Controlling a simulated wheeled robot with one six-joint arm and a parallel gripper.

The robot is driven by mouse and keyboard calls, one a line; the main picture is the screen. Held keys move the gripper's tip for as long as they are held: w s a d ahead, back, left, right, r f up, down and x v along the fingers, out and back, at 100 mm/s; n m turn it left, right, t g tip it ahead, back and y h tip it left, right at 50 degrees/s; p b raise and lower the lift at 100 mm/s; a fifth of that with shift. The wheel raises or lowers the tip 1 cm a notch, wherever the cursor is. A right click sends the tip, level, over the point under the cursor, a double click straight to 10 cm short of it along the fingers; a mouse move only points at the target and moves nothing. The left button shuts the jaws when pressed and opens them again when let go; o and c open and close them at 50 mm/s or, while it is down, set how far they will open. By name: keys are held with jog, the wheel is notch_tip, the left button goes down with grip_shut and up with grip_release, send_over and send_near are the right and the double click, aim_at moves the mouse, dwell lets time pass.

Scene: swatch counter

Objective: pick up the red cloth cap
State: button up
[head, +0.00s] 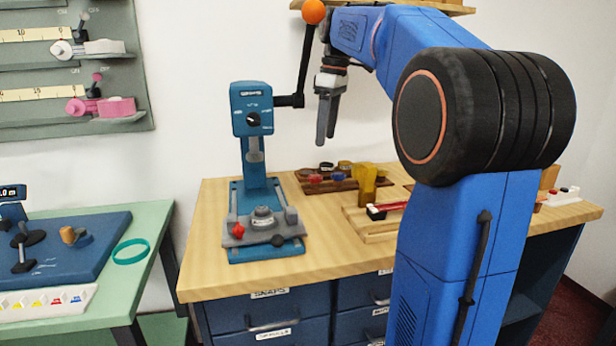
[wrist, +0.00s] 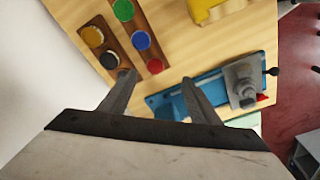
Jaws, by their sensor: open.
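The red cloth cap (wrist: 155,66) is a small round disc at the near end of a brown wooden holder, beside the blue cap (wrist: 141,40) and the green cap (wrist: 123,10). In the head view the red cap (head: 315,178) is small, at the left of the front row on the bench. My gripper (wrist: 158,78) is open and empty. In the wrist view the red cap shows between and just beyond its fingertips. In the head view my gripper (head: 326,137) points down, well above the bench and behind the press.
A second holder carries a gold cap (wrist: 93,37) and a black cap (wrist: 109,60) close by. The blue press (head: 253,110) with its orange-knobbed lever stands at left, near my gripper. A yellow object (head: 367,183) stands right of the holders. A green table (head: 150,225) is further left.

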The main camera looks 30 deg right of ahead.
aim_at(315, 177)
jog(key=w+f, duration=0.1)
jog(key=f, duration=0.2)
jog(key=w+f, duration=0.1)
jog(key=f, duration=0.3)
jog(key=w+a+f, duration=0.1)
jog(key=f, duration=0.3)
jog(key=shift+f, duration=0.25)
jog(key=c, duration=0.8)
